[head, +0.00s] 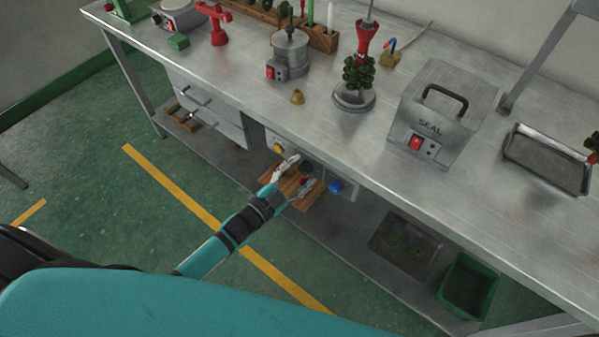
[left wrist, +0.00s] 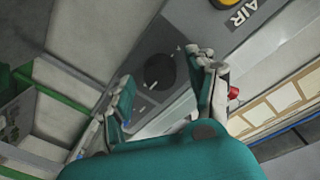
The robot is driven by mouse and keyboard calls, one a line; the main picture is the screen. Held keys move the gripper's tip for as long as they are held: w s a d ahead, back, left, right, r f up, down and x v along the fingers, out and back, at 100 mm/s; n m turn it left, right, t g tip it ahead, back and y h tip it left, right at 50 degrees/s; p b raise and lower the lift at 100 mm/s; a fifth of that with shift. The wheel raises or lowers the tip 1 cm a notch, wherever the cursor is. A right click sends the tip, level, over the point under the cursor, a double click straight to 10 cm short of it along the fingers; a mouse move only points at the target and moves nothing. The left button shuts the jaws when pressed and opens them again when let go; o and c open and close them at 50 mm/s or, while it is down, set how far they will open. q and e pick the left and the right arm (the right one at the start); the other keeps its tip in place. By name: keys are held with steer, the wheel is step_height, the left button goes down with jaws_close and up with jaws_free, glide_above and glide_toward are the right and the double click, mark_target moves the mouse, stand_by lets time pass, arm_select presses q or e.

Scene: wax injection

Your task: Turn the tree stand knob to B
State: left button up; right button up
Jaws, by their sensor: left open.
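A dark round knob (left wrist: 158,71) with a small white mark sits on a dark plate on the panel under the bench. In the head view the knob (head: 307,168) shows between my left gripper's fingers. My left gripper (head: 303,171) is open in front of the panel. In the left wrist view its fingers (left wrist: 163,78) stand on either side of the knob; I cannot tell whether they touch it. No letter B is legible. The tree stand (head: 353,100) on the bench carries a green wax tree and a red cup on its post. My right gripper is not in view.
A yellow knob (head: 278,147) and a blue knob (head: 335,187) flank the dark knob. A wooden tray (head: 269,179) is close by the gripper. The SEAL box (head: 445,105) stands on the bench. A green bin (head: 468,287) is on the lower shelf.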

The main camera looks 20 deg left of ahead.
arm_select(q)
steer(key=v, duration=1.2)
